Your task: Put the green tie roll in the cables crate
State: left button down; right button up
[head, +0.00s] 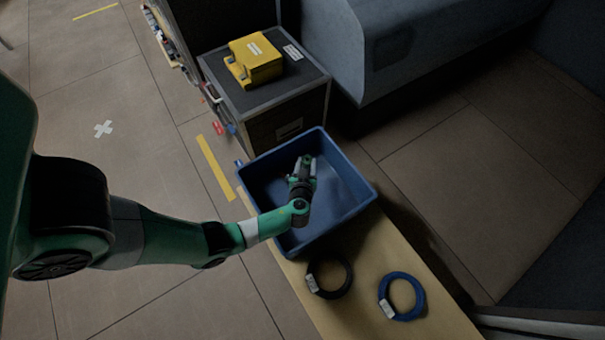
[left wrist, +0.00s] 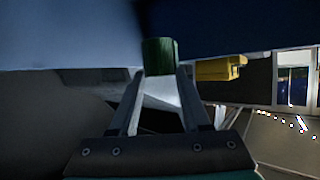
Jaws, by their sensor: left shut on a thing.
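The blue crate (head: 343,190) stands on a wooden bench; its label, if any, does not show. My left gripper (head: 305,168) is over the crate's opening, within its outline; how deep it reaches is hard to tell. It is shut on the green tie roll, a small dark green cylinder (left wrist: 160,57) held between the fingertips in the left wrist view. In the head view the roll is small and hard to separate from the green gripper. My right gripper is not in view.
A black cable coil (head: 347,283) and a blue cable coil (head: 416,290) lie on the bench (head: 370,325) in front of the crate. Behind the crate, a yellow case (head: 256,62) sits on a dark cabinet (head: 285,90). A grey-blue seat (head: 420,50) stands at the back right.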

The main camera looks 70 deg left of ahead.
pick_arm(q)
notch_tip(320, 180, down, 2)
jog(key=shift+s+a+f+b, duration=0.1)
jog(key=shift+a+f+b, duration=0.1)
jog(key=shift+b, duration=0.65)
jog(key=shift+d, duration=0.15)
notch_tip(320, 180, down, 10)
jog(key=b, duration=0.6)
jog(key=shift+b, duration=0.3)
jog(key=shift+r, duration=0.1)
jog(key=shift+w+f, duration=0.2)
jog(key=shift+f, duration=0.05)
jog(key=shift+c, duration=1.8)
grip_release()
jog(key=shift+r, duration=0.1)
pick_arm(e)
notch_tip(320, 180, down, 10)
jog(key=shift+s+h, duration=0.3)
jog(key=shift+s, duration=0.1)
